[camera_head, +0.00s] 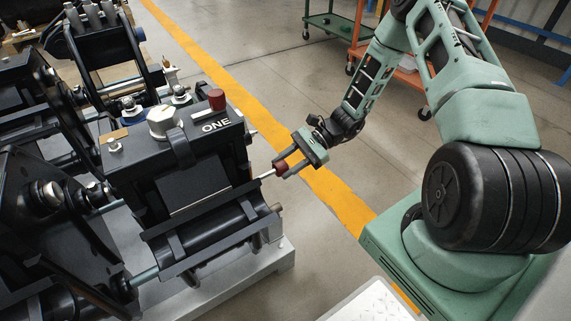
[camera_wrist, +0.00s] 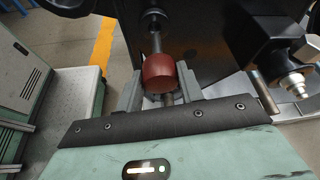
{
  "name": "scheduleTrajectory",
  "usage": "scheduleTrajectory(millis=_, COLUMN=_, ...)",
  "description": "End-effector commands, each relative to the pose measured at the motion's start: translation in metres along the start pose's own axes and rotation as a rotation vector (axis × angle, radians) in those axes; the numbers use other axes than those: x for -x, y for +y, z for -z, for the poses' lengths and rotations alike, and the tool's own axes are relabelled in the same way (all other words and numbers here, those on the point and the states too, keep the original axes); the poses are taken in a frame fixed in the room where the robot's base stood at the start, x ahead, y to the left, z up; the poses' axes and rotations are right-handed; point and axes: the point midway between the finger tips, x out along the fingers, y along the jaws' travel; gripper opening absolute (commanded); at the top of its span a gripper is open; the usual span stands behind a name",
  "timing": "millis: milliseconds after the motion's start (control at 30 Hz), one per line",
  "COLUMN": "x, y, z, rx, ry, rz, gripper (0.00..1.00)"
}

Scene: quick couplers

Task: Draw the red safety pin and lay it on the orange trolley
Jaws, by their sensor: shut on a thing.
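The red safety pin has a dark red knob on a metal shaft. In the head view the knob (camera_head: 281,167) sits between the fingers of my gripper (camera_head: 287,165), and its shaft points left towards the black coupler (camera_head: 205,170) marked ONE. In the wrist view the red knob (camera_wrist: 159,72) is between the two grey fingers of my gripper (camera_wrist: 160,88), which is shut on it. The shaft runs on to the coupler's dark side plate; how deep it sits is not clear. The orange trolley (camera_head: 403,70) stands at the back right, partly behind my arm.
A green trolley (camera_head: 325,22) stands behind, beside the orange one. A second red knob (camera_head: 217,99) is on top of the coupler. More black couplers (camera_head: 40,190) fill the left. Open floor with a yellow line (camera_head: 335,200) lies between coupler and trolleys.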

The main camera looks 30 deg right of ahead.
Motion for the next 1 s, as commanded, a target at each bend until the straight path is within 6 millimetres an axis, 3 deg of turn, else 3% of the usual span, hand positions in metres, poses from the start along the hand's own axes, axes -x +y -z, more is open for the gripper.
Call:
scheduleTrajectory(millis=633, x=0.034, y=0.0, z=0.014, rx=0.001, ry=0.001, rz=0.001, gripper=0.1)
scheduleTrajectory(millis=1000, x=0.037, y=0.0, z=0.015, rx=0.0, ry=-0.001, rz=0.0, gripper=0.1)
